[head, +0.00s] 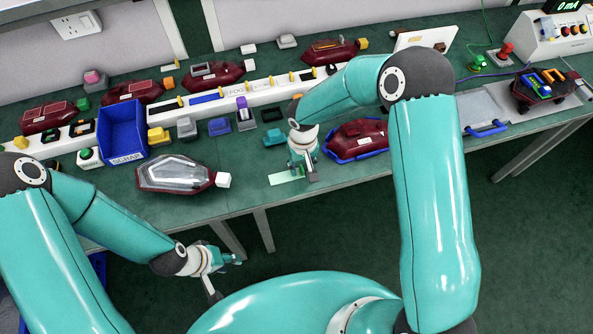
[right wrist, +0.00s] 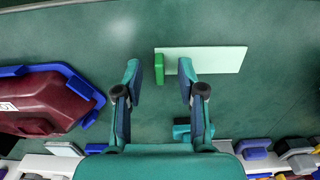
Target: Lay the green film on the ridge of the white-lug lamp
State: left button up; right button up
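The green film (head: 285,177) is a pale green strip lying flat on the bench near its front edge. In the right wrist view it shows as a pale strip (right wrist: 218,60) with a dark green tab (right wrist: 159,69) at one end. My right gripper (head: 306,172) is over the tab end; its fingers (right wrist: 159,66) are apart, with the tab between the tips. A dark red lamp (head: 172,175) with a clear-grey top and a white lug (head: 223,180) lies left of the film. My left gripper (head: 226,276) hangs empty in front of the bench, fingers apart.
A lamp in a blue-rimmed cradle (head: 358,140) stands close right of my right gripper. A blue bin (head: 122,130) is behind the white-lug lamp. Another lamp with a white lug (head: 214,73) lies further back. The bench between lamp and film is clear.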

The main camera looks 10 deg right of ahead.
jog(key=shift+c, duration=0.2)
grip_shut()
jog(key=shift+r, duration=0.15)
notch_tip(320, 180, up, 20)
jog(key=b, duration=0.2)
